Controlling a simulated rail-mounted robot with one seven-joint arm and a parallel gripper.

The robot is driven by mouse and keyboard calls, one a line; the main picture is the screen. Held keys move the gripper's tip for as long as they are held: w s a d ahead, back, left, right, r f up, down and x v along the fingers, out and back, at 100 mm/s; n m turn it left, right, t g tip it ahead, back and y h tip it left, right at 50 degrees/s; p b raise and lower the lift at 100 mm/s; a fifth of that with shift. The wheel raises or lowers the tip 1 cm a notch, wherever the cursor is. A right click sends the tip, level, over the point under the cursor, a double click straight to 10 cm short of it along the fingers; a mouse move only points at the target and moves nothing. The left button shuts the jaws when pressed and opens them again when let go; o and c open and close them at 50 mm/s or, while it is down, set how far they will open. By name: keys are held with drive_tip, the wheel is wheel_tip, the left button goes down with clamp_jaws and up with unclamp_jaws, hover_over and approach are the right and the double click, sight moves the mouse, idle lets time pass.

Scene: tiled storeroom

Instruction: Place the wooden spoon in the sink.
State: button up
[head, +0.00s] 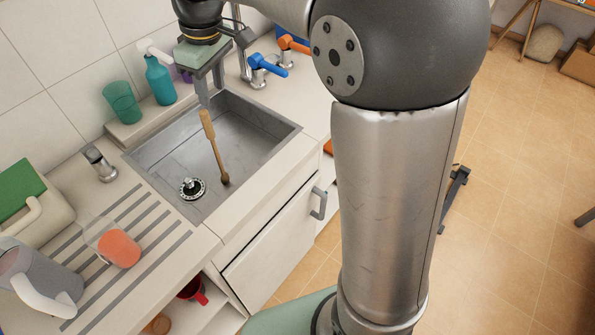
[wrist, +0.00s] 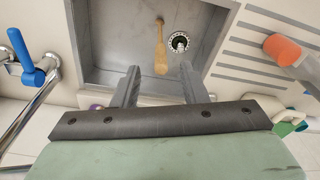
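The wooden spoon (head: 213,142) is inside the sink (head: 268,139), tilted, with one end near the basin floor and the other up below my fingertips. I cannot tell whether its lower end touches the floor. My gripper (head: 203,103) is over the back of the sink, pointing down. In the wrist view, the fingers of my gripper (wrist: 160,75) are wide apart. The spoon (wrist: 160,50) shows beyond and between them, with clear gaps on both sides. The sink (wrist: 103,40) also shows there.
A blue-handled tap (head: 268,66) stands right of my gripper. A teal cup (head: 122,102) and soap bottle (head: 160,80) stand behind the sink. A glass with orange contents (head: 118,248) and a grey jug (head: 40,284) are on the left counter. The drain (head: 192,188) is left of the spoon.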

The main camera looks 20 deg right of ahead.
drive_tip(key=s+d+f+m, duration=0.3)
drive_tip(key=s+d+f, duration=0.1)
drive_tip(key=s, duration=0.4)
drive_tip(key=s+d+f+m, duration=0.3)
drive_tip(key=s+d+f, duration=0.1)
drive_tip(key=s, duration=0.4)
drive_tip(key=s+d+f+m+h, duration=0.1)
drive_tip(key=s+d+f+m, duration=0.2)
drive_tip(key=s, duration=0.5)
drive_tip(key=shift+d+f+m, duration=0.3)
drive_tip(key=shift+d+f, duration=0.3)
drive_tip(key=shift+d, duration=0.35)
